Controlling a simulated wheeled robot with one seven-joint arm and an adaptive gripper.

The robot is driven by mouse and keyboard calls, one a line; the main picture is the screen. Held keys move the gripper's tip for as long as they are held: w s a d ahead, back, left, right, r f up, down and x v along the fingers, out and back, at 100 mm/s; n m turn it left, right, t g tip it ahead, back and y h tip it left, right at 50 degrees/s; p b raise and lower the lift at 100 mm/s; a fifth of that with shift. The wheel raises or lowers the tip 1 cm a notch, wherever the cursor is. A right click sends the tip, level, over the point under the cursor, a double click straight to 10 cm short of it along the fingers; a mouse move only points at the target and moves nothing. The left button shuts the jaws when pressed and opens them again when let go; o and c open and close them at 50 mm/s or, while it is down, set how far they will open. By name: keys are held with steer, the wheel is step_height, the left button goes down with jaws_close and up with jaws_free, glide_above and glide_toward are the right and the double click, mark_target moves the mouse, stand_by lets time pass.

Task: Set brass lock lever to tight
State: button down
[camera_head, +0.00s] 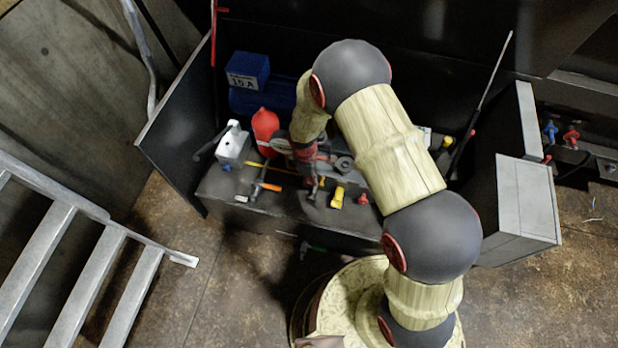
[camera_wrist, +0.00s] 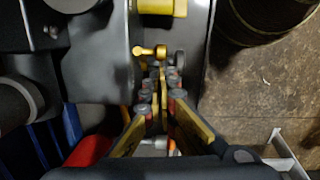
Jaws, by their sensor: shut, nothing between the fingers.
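The brass lock lever (camera_wrist: 149,51) shows in the wrist view, just beyond my fingertips, as a small golden bar lying crosswise with rounded ends. It sits at the edge of a dark grey surface. My gripper (camera_wrist: 160,78) is shut and empty, its fingertips close to the lever's right end; I cannot tell whether they touch it. In the head view my gripper (camera_head: 313,188) points down at the front of the dark bench, and I cannot make out the lever there.
A yellow part (camera_wrist: 161,6) lies beyond the lever. On the bench are a red bottle (camera_head: 265,126), a white container (camera_head: 233,145), an orange-handled tool (camera_head: 267,186) and a yellow piece (camera_head: 338,197). A blue box (camera_head: 248,70) stands behind. A metal ladder (camera_head: 75,250) is at left.

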steer(key=shift+s+d, duration=0.15)
steer(key=shift+d, duration=0.3)
steer(key=shift+a, duration=0.1)
steer(key=w+a+r+p, duration=0.2)
steer(key=a+r, duration=0.1)
steer(key=a, duration=0.2)
step_height(320, 180, up, 8)
steer(key=p, duration=0.2)
steer(key=shift+s, duration=0.35)
steer(key=shift+d+f, duration=0.1)
